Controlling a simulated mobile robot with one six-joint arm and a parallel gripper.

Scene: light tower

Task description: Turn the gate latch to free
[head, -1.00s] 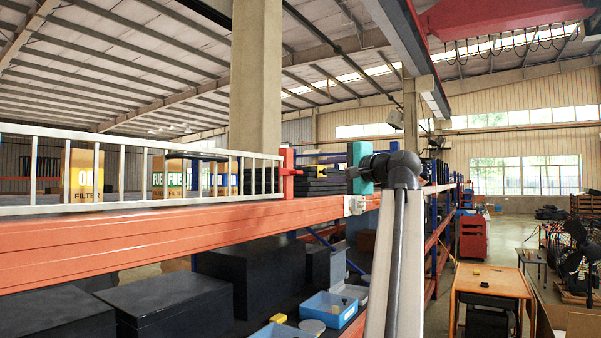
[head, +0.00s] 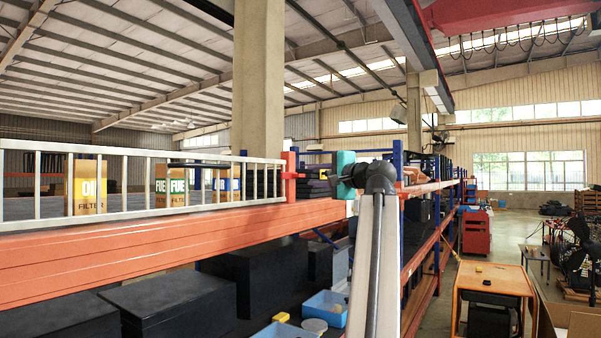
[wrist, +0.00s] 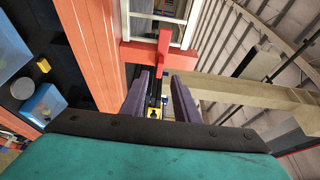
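The gate (head: 130,185) is a pale grey barred rail along the orange shelf beam. At its right end stands a red latch post (head: 290,178) with a short red piece sticking out to the right. In the wrist view the red latch (wrist: 163,47) is a narrow bar crossing a wider red bracket (wrist: 135,53), just beyond the fingertips. My gripper (wrist: 163,85) is open, its two dark fingers apart with nothing between them. In the head view my gripper's teal body (head: 345,172) is just right of the latch; its fingers are hard to tell from dark boxes behind.
The orange beam (head: 170,232) runs below the gate and left of my fingers in the wrist view. Filter boxes (head: 86,187) stand behind the bars. Black boxes (head: 180,303) and a blue bin (head: 327,306) sit on the lower shelf. An aisle lies right.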

